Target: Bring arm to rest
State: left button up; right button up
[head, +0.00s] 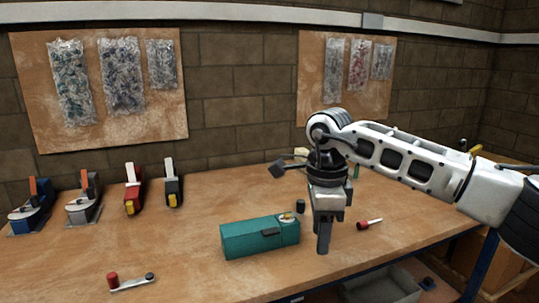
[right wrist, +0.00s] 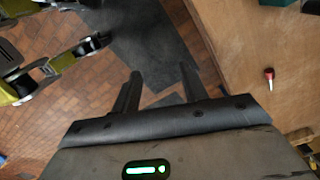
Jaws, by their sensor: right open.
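My right arm comes in from the right in the head view. My right gripper (head: 323,236) hangs with its fingers pointing down, just right of the teal box (head: 250,240) on the wooden workbench (head: 190,275). In the right wrist view the two dark fingers of the gripper (right wrist: 160,88) are spread apart with nothing between them. Beyond them I see brick floor and the bench edge. My left gripper shows in neither view.
A red-handled tool (head: 368,224) lies right of the gripper, and a small black cylinder (head: 300,206) stands near the box. A red-ended tool (head: 130,282) lies at front left. A grey bin (head: 385,288) sits below the bench edge.

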jog(key=s+a+f+g+y, duration=0.2)
jog(key=s+a+f+y, duration=0.25)
jog(key=a, duration=0.35)
jog(key=s+a+f+g+y, duration=0.25)
jog(key=s+a+y, duration=0.2)
jog(key=a, duration=0.25)
jog(key=s+a+r+m+y, duration=0.4)
jog(key=s+a+m+y, duration=0.15)
jog(key=m+y, duration=0.3)
jog(key=w+d+f+m+t+h, duration=0.2)
jog(key=d+f+m+t+h, duration=0.4)
jog(key=m+t, duration=0.75)
jog(key=w+d+f+m+t+h, duration=0.25)
jog(key=d+f+m+t, duration=0.4)
jog(key=m, duration=1.15)
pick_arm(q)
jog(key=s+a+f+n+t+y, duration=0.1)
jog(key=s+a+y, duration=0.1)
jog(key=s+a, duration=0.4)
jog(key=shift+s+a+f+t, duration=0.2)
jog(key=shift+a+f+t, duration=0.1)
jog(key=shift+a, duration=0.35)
pick_arm(e)
jog(key=s+d+f+m+g+h, duration=0.5)
jog(key=s+d+f+m+h, duration=0.1)
jog(key=s+d+f+m, duration=0.5)
notch_tip(320, 180, down, 3)
jog(key=shift+s+d+f, duration=0.2)
jog(key=shift+s+d, duration=0.95)
jog(key=shift+s, duration=0.1)
